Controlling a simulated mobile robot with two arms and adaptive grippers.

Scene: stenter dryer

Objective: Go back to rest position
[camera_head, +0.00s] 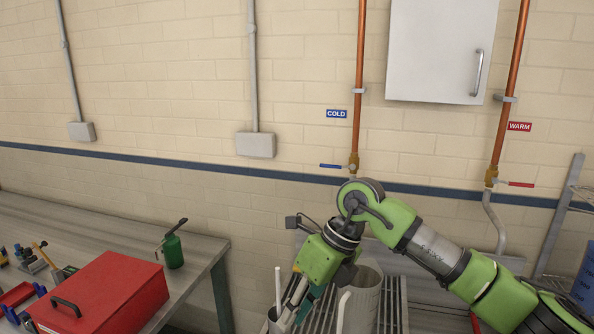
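My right arm comes in from the lower right, green and grey, and bends down at the middle of the view. My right gripper (296,303) points down and left at the bottom edge. Its fingertips are near a pale thing with a thin upright white rod (278,289), cut off by the picture's edge. I cannot tell whether the fingers hold it. My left gripper is out of view.
A metal bench (90,223) at left carries a red toolbox (108,296), a green oil can (173,251) and hand tools. A slatted metal rack (393,300) lies under the container. Behind are a COLD valve (353,166), a WARM valve (491,178) and a wall cabinet (440,50). Shelving stands right.

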